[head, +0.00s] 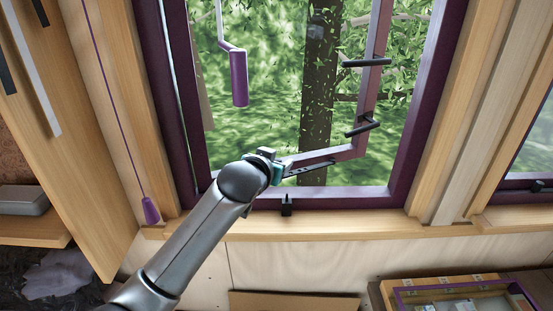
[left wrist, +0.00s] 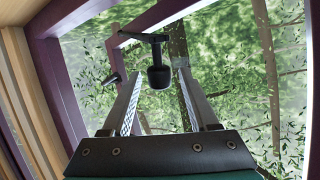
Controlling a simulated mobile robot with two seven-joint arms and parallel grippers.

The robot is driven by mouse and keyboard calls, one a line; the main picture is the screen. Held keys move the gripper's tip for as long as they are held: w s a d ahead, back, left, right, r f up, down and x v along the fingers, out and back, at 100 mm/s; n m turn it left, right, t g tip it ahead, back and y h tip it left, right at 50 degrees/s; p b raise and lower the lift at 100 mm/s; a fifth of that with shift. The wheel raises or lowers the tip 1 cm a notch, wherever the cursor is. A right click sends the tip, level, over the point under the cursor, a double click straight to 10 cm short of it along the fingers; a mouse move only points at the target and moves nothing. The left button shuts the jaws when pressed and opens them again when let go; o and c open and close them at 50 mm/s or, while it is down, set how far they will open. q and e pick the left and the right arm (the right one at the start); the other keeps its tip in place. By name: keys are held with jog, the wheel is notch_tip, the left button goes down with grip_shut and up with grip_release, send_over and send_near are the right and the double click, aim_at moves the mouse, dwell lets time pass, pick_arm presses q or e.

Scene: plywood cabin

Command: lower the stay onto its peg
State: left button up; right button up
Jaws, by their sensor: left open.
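My left gripper (head: 308,167) reaches in from the lower left to the bottom of the purple window sash (head: 372,90), which stands swung outward. Its jaws are open, and nothing is held in them. In the left wrist view a black arm (left wrist: 142,38) with a rounded knob (left wrist: 158,77) shows between the finger tips, apart from both. Two black bar-like fittings sit on the sash, an upper one (head: 367,62) and a lower one (head: 362,127). I cannot tell which is the stay. A small black peg-like fitting (head: 287,205) stands on the bottom frame. My right gripper is out of sight.
The purple window frame (head: 405,150) and wooden sill (head: 350,227) bound the opening. A purple handle (head: 238,78) hangs at upper left, and a purple pull (head: 151,210) hangs on a cord. A crate (head: 460,297) stands at lower right. A wooden panel (head: 80,120) is at left.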

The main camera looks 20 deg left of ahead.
pick_arm(q)
jog(key=shift+w+f, duration=0.1)
jog(key=shift+w, duration=0.05)
jog(key=shift+c, duration=0.2)
grip_shut()
dwell(0.3)
dwell(0.9)
